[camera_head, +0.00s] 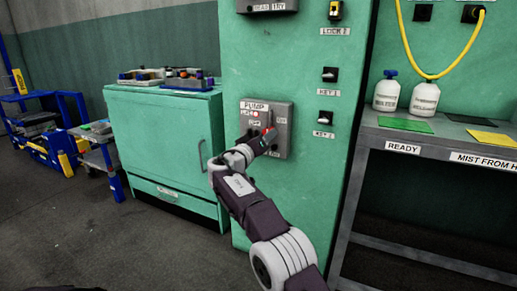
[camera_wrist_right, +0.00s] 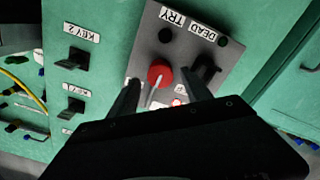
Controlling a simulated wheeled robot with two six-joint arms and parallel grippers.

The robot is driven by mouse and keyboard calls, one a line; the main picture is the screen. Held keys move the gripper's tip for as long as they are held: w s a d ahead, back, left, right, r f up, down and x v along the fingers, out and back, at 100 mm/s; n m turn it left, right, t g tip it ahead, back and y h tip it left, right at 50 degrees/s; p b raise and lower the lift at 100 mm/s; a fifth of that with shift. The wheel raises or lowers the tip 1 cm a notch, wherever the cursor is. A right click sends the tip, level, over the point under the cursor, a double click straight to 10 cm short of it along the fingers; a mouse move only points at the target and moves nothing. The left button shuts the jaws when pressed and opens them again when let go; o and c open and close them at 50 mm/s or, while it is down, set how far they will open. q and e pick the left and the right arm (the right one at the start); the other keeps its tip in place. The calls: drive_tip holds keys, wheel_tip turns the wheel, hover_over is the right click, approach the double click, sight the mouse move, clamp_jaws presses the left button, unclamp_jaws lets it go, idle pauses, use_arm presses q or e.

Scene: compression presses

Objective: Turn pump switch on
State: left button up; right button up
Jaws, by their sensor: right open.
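A grey box labelled PUMP (camera_head: 279,112) is fixed to the front of a tall green cabinet. My right gripper (camera_head: 266,138) is in front of it and covers part of its lower face. In the right wrist view, which shows the box upside down, the grey box face (camera_wrist_right: 187,45) carries a red knob (camera_wrist_right: 159,74) with a pale lever or pointer. A black switch (camera_wrist_right: 205,73) sits beside the knob. My right gripper (camera_wrist_right: 165,88) is open, with the red knob between its fingers in the picture. I cannot tell whether they touch it. My left gripper is not in view.
Black key switches (camera_head: 328,118) are on the cabinet right of the box. A grey bench (camera_head: 375,128) with two white bottles (camera_head: 405,94) stands at the right. A low green cabinet (camera_head: 160,135) with small items on top is at the left. The floor is clear in front.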

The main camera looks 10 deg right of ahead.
drive_tip(key=v, duration=0.6)
drive_tip(key=shift+s+a, duration=0.2)
drive_tip(key=shift+f, duration=0.1)
